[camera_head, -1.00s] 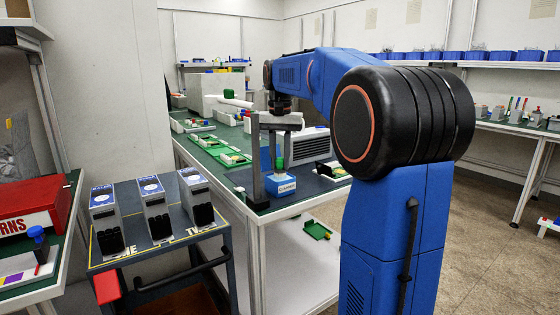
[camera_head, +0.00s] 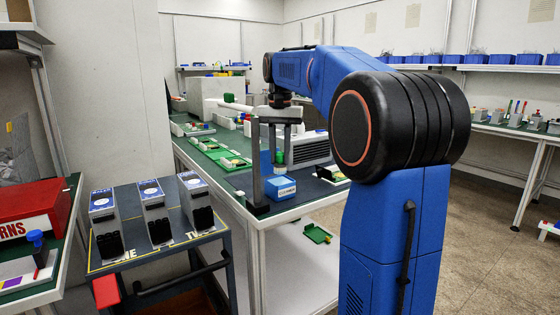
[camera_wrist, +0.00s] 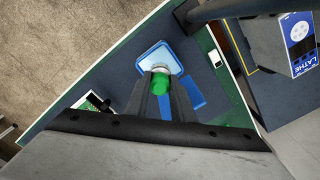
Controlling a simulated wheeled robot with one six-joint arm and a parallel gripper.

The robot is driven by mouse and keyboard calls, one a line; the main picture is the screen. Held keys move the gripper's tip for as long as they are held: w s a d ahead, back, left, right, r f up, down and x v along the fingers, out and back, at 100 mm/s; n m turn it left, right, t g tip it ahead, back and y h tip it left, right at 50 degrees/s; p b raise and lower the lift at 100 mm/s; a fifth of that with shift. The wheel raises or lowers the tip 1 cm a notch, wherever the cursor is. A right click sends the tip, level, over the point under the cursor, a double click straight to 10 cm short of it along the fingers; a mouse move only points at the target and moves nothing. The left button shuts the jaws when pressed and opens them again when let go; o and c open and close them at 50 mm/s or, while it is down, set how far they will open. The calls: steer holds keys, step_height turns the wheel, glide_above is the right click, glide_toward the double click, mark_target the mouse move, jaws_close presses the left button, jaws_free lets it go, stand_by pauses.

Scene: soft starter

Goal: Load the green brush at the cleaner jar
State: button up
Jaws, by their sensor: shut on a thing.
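The green brush (camera_head: 279,156) is upright between the fingers of my gripper (camera_head: 281,148) in the head view. In the wrist view my gripper (camera_wrist: 161,78) is shut on the green brush (camera_wrist: 160,84), its pale lower end toward the jar. The jar (camera_wrist: 161,55) also shows beyond the fingertips in the wrist view. Any contact between brush and jar cannot be told.
A dark upright post (camera_head: 256,165) stands close left of the jar. A grey ribbed unit (camera_head: 309,148) and green boards (camera_head: 233,161) lie behind. A cart (camera_head: 165,255) with three grey boxes is at the front left. The bench edge is close to the jar.

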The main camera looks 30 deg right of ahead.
mark_target(280, 152)
steer(key=shift+r, duration=1.95)
